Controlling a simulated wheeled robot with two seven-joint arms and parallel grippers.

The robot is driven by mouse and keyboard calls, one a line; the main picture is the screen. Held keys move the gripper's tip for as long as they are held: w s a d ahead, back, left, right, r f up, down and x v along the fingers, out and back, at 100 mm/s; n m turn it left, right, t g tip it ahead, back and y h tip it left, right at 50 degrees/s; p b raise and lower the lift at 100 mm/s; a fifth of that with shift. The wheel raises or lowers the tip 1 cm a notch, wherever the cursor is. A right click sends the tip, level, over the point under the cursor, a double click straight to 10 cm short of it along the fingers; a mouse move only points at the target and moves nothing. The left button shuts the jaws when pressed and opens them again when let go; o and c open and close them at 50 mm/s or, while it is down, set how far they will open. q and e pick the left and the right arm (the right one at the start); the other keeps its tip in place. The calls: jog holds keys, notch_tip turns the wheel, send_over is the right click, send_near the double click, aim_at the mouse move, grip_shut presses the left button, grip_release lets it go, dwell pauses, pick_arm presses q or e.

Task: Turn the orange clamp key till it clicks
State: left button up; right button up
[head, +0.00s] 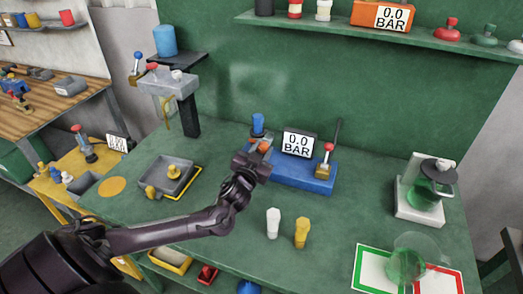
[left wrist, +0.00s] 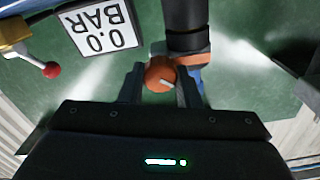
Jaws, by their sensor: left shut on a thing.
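The orange clamp key (head: 264,147) is on the near side of a blue-capped fitting (head: 258,123), at the left end of a blue fixture (head: 310,178). In the left wrist view the key (left wrist: 160,74) is a round orange knob with a pale mark. My left gripper (head: 258,158) is shut on it, one dark finger on each side. The gripper hides part of the fixture's left end. A display (head: 298,143) on the fixture reads 0.0 BAR; it is upside down in the left wrist view (left wrist: 98,28). My right gripper is not in view.
A red-knobbed brass valve (head: 324,162) stands at the fixture's right end. A white (head: 273,223) and a yellow piece (head: 302,233) stand in front. A grey tray (head: 165,177) is left, a green-filled flask (head: 432,177) right.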

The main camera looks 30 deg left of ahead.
pick_arm(q)
jog(key=m+p, duration=0.1)
jog(key=m, duration=0.4)
jog(key=shift+m, duration=0.4)
jog(key=m+p, duration=0.1)
jog(key=m, duration=0.4)
jog(key=shift+d, duration=0.1)
jog(key=shift+f, duration=0.1)
jog(key=o, duration=1)
jog(key=b+v, duration=0.1)
jog(key=v, duration=0.6)
jog(key=shift+s, duration=0.4)
